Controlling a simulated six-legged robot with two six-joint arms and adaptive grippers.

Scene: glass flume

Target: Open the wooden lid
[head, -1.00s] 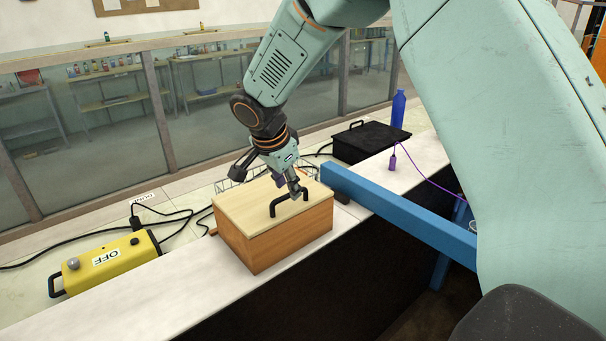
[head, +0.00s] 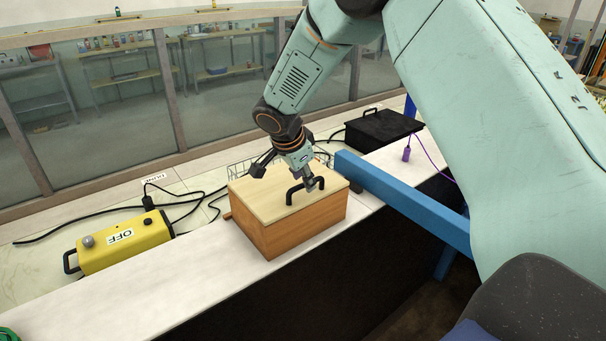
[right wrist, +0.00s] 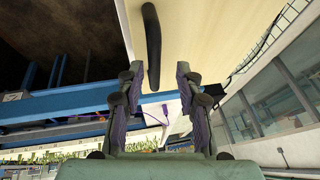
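A wooden box (head: 307,231) stands on the white ledge, with a pale wooden lid (head: 262,205) lying flat and closed on top. The lid has a black arched handle (head: 292,195). My right gripper (head: 288,178) is just above the lid at the handle, with its fingers spread. In the right wrist view, the fingers of my right gripper (right wrist: 160,78) are apart, and the handle (right wrist: 152,45) lies lengthwise between their lines, beyond or at the tips. I cannot tell whether a finger touches it. The pale lid (right wrist: 205,30) fills the upper middle there. My left gripper is not in view.
A yellow box marked OFF (head: 125,243) with cables lies on the left. A wire basket (head: 240,168) is behind the wooden box. A blue beam (head: 405,201) runs close on its right. A black case (head: 383,130) is farther back. The glass wall (head: 110,95) stands behind.

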